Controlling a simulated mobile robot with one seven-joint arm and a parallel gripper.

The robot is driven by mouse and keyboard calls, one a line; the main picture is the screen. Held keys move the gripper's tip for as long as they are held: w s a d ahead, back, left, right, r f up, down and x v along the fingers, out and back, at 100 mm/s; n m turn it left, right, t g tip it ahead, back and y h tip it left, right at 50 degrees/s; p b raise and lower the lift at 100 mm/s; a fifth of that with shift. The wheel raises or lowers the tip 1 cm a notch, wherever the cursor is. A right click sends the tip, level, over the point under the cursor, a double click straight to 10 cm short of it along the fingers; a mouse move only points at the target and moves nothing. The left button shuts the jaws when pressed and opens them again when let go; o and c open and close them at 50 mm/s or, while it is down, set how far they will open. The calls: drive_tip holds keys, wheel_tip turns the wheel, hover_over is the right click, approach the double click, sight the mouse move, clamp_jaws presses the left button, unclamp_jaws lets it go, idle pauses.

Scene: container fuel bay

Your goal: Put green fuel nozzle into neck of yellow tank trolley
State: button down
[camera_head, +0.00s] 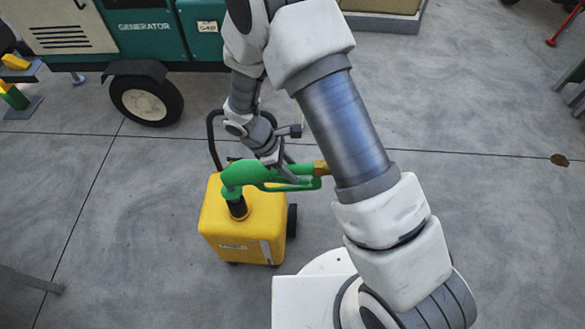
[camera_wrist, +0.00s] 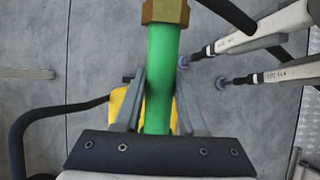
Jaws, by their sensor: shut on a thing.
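The green fuel nozzle (camera_head: 262,174) lies roughly level above the yellow tank trolley (camera_head: 262,225), with its front end bent down at the left. My gripper (camera_head: 285,171) is shut on the nozzle's green body. The wrist view shows my gripper (camera_wrist: 159,88) with one finger on each side of the green nozzle (camera_wrist: 161,75). Below the nozzle's front end, a dark tube meets the neck (camera_head: 240,215) on the trolley's top. The nozzle hides part of this spot, so I cannot tell how deep the tip sits.
The trolley's black handle (camera_head: 212,140) rises behind the tank, close to my gripper. A green generator (camera_head: 150,35) on a wheel stands at the back left. A yellow and green object (camera_head: 14,95) stands at the far left.

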idle(0.3)
drive_tip(key=shift+f+b, duration=1.9)
drive_tip(key=shift+f, duration=0.4)
drive_tip(key=shift+c, duration=2)
unclamp_jaws()
drive_tip(key=p+v, duration=0.2)
drive_tip(key=v, duration=1.5)
drive_tip(key=shift+s+a+r, duration=0.1)
drive_tip(key=shift+a+r, duration=0.05)
drive_tip(key=shift+r, duration=0.05)
